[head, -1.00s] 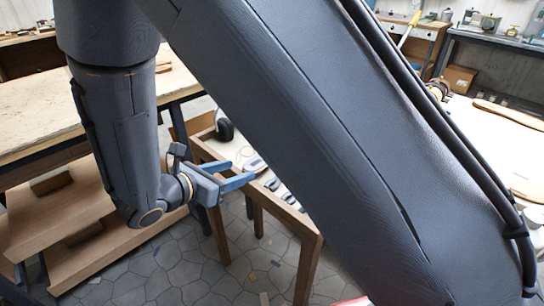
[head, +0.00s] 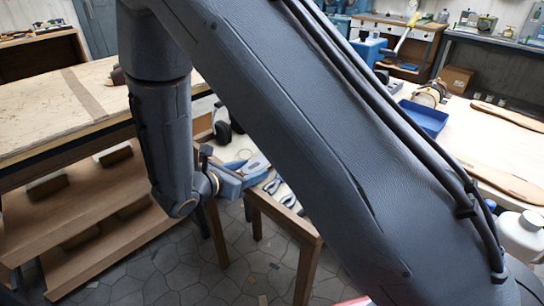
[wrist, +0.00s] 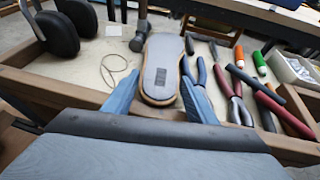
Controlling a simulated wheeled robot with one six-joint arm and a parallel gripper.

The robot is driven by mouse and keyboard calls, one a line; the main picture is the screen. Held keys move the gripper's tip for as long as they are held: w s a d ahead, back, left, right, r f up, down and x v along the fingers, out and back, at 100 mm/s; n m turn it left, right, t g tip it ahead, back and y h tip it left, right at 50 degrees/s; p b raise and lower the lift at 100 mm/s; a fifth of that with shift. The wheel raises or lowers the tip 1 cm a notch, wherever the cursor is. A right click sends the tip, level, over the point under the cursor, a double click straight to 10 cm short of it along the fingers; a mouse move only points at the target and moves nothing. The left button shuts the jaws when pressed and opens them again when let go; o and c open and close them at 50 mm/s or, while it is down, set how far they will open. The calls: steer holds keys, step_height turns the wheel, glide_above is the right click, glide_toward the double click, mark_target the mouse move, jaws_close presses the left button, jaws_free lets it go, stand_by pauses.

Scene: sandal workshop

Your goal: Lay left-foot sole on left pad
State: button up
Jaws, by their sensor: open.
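A sole-shaped piece (wrist: 161,70) with a grey top, brown edge and dark rectangular mark lies on the tool table in the wrist view. Its near end is between the two blue fingers of my gripper (wrist: 158,98). My gripper is open, and no firm contact shows. In the head view my gripper (head: 246,170) is at the left side of the tool table, beside the pale sole piece (head: 257,162). I cannot tell which foot it is for. I cannot make out a left pad; my arm hides much of the middle of the head view.
The tool table (wrist: 85,95) has a raised wooden rim. A hammer (wrist: 139,35) and several pliers (wrist: 200,75) lie close to the sole; black ear muffs (wrist: 55,30) are at left. Brown sole-like shapes (head: 508,116) and a blue tray (head: 424,118) are on the right-hand bench.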

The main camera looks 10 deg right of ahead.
steer(key=c, duration=0.9)
steer(key=shift+r, duration=0.15)
